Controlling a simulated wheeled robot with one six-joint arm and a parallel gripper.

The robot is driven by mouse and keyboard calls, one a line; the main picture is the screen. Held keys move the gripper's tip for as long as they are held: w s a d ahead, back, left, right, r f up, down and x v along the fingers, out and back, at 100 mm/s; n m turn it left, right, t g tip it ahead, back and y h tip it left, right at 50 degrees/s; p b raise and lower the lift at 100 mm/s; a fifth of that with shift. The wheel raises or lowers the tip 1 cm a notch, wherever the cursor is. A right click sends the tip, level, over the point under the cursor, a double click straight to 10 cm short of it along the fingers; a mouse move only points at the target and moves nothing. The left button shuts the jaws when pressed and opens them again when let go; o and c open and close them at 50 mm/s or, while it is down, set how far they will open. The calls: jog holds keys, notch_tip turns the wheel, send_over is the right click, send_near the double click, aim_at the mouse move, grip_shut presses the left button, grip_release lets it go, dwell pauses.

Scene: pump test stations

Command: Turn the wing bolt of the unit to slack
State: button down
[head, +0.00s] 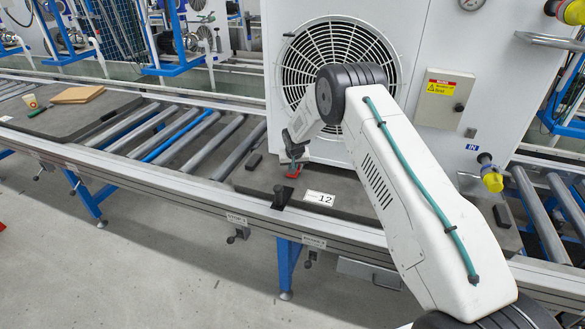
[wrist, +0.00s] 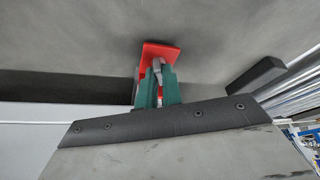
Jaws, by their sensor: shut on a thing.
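The unit (head: 425,45) is a large white box with a round fan grille, standing on a dark pallet. The wing bolt (wrist: 157,68) shows in the wrist view as a small grey metal piece beside a red bracket (wrist: 160,48). In the head view the red bracket (head: 293,174) is a small patch on the pallet, by the unit's lower left. My gripper (head: 292,163) reaches down there from the left of my arm. In the wrist view its green fingers (wrist: 157,86) are shut on the wing bolt. The bolt's lower part is hidden, and its turn angle is unclear.
Another black block (wrist: 256,76) lies right of the bracket in the wrist view. Rollers (head: 180,140) run left. A yellow-capped IN fitting (head: 491,178) projects at the unit's right.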

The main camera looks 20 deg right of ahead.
jog(key=n+y, duration=0.1)
jog(key=n, duration=0.3)
jog(key=shift+d+y, duration=0.2)
jog(key=shift+y, duration=0.2)
jog(key=shift+n+g+y, duration=0.3)
jog(key=shift+n+y, duration=0.2)
jog(key=shift+n, duration=1.3)
jog(key=c, duration=1.6)
grip_release()
jog(key=shift+o, duration=0.2)
jog(key=v, duration=0.7)
jog(key=shift+r, duration=0.35)
jog(key=shift+s+d+r, duration=0.1)
jog(key=shift+d, duration=0.05)
